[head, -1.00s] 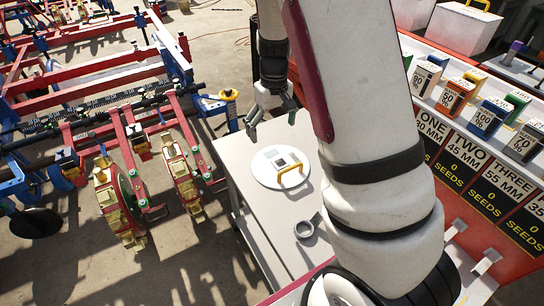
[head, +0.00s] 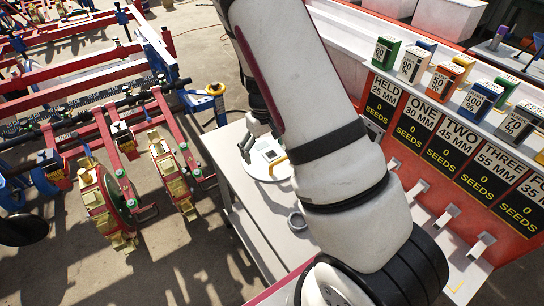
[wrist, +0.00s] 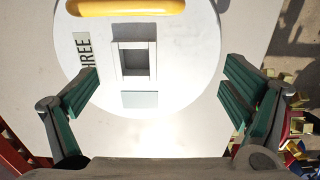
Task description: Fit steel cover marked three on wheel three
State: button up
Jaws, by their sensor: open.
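The steel cover (head: 258,170) is a pale round disc with a yellow handle, lying flat on the white tabletop. In the wrist view the cover (wrist: 187,95) shows a label reading "HREE", its first letter cut off, a square grey socket and the yellow handle (wrist: 125,7) at the top edge. My gripper (wrist: 160,85) is open and empty, its green-padded fingers spread over the disc's near part, short of the handle. In the head view my arm hides part of the cover. Gold-rimmed wheels (head: 172,172) hang on the red planter frame at left; I cannot read their numbers.
A red seed counter (head: 440,150) with labelled panels and several small boxes stands at right. Open floor lies between table and planter.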

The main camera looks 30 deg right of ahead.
aim_at(264, 160)
jog(key=shift+f, duration=1.55)
jog(key=shift+c, duration=0.4)
